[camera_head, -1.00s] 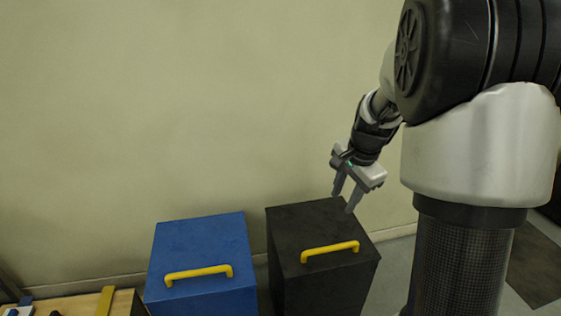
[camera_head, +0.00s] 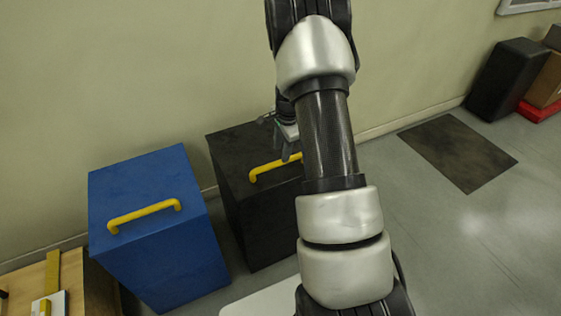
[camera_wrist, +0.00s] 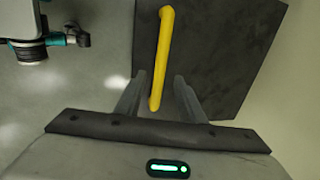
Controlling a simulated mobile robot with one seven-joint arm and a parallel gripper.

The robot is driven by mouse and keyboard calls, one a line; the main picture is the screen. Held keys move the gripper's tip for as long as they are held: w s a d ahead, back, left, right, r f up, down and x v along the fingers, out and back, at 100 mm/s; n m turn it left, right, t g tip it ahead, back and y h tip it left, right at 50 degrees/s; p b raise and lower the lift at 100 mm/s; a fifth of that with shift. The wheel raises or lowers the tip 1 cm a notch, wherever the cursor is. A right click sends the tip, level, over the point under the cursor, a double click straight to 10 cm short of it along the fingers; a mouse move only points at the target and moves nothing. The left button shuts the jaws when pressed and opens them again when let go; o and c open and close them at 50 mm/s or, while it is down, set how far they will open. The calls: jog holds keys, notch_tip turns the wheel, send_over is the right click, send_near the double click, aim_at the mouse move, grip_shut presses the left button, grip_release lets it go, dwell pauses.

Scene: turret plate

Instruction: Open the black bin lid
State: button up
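The black bin (camera_head: 243,215) stands against the wall with its flat lid (camera_head: 229,146) closed. A yellow bar handle (camera_head: 262,172) crosses the lid's front part; its right end is hidden behind my arm. My gripper (camera_head: 286,155) is over the lid close to the handle, partly covered by my arm. In the wrist view my gripper (camera_wrist: 160,80) is open, with one finger on each side of the yellow handle (camera_wrist: 162,50) near one end. The dark lid (camera_wrist: 228,55) lies beyond the fingers. I cannot tell whether the fingertips touch the handle or lid.
A blue bin (camera_head: 165,240) with its own yellow handle (camera_head: 143,215) stands just left of the black bin. A wooden table (camera_head: 30,285) is at the lower left. A dark mat (camera_head: 460,152) lies on open floor to the right. A dark box (camera_head: 508,78) stands farther back.

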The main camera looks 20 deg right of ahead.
aim_at(280, 162)
jog(key=f, duration=0.2)
jog(key=w+f+b, duration=0.1)
jog(key=f, duration=0.2)
jog(key=shift+f, duration=0.2)
grip_shut()
